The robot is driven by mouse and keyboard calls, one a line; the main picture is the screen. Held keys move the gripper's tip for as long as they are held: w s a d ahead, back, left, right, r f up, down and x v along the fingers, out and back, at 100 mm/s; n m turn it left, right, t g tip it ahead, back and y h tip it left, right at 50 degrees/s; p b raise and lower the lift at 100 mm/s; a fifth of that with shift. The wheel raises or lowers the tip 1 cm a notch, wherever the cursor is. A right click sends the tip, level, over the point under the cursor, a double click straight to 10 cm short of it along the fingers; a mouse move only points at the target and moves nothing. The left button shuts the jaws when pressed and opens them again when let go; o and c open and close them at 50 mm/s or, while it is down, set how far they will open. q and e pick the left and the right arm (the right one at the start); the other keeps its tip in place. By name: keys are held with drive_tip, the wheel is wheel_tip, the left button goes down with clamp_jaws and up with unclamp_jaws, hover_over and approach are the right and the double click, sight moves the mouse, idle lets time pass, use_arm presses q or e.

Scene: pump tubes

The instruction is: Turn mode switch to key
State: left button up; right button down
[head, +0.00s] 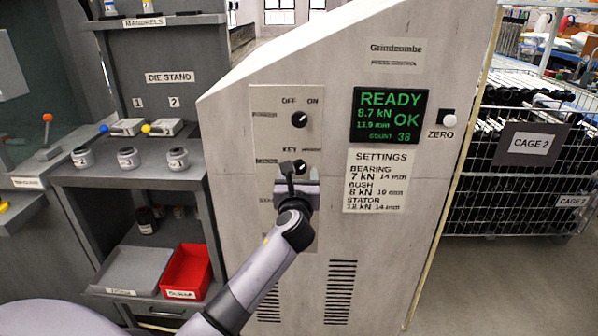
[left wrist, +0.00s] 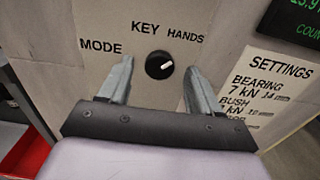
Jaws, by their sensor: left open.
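The mode switch (left wrist: 159,65) is a round black knob with a white pointer mark on the press control panel. Its pointer aims up and right, toward the "HANDS" label (left wrist: 186,36); the "KEY" label (left wrist: 146,28) is above and left of it. In the head view the mode switch (head: 301,165) is partly hidden by my left gripper (head: 300,172). In the left wrist view the left gripper's (left wrist: 158,72) fingers are open, one on each side of the knob, with visible gaps. My right gripper is not in view.
A power knob (head: 299,119) sits above on the same panel. The display (head: 390,115) reads READY, with a zero button (head: 449,119) to its right. A die stand (head: 130,173) with a red bin (head: 186,272) stands left; a wire cage (head: 520,190) stands right.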

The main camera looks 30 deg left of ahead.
sight(300, 166)
use_arm(q)
drive_tip(key=shift+x, duration=1.3)
drive_tip(key=c, duration=1)
